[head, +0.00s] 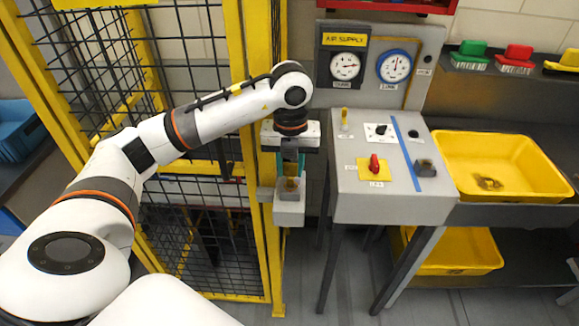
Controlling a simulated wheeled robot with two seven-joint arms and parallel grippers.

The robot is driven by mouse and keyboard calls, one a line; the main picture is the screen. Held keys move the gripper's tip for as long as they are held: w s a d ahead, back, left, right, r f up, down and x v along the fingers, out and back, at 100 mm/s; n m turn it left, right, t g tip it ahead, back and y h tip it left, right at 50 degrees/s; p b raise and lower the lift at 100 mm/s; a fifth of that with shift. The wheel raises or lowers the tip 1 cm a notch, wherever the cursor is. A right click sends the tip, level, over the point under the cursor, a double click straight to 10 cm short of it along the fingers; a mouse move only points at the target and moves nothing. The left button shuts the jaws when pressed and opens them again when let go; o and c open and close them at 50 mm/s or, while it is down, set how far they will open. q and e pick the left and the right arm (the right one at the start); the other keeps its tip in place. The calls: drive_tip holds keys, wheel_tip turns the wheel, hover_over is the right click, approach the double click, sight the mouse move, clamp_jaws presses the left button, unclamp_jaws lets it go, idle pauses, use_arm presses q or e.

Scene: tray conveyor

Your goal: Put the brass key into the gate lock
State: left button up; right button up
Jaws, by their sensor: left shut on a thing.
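My left gripper (291,168) is over the gate lock, pointing down, its fingers shut on the brass key. The gate lock (289,213) is a small grey box on the yellow gate post. A small brass-coloured piece (291,185) shows just under the fingertips, at the top of the lock; it looks like the brass key. The fingers and the gripper body hide most of it. I cannot tell how deep it sits in the lock. My right gripper is not in view.
A yellow-framed mesh gate (190,75) stands behind my left arm. Right of the lock is a grey control stand (350,205) with a red switch (374,163) and gauges (345,66) above. A yellow tray (470,190) stands further right.

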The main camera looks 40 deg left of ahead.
use_arm(q)
drive_tip(key=shift+f, duration=0.35)
drive_tip(key=shift+d+f+b, duration=0.1)
drive_tip(key=shift+f+b, duration=0.2)
drive_tip(key=shift+b, duration=0.05)
drive_tip(key=shift+o, duration=0.2)
drive_tip(key=shift+r+p, duration=0.3)
drive_tip(key=shift+r, duration=0.15)
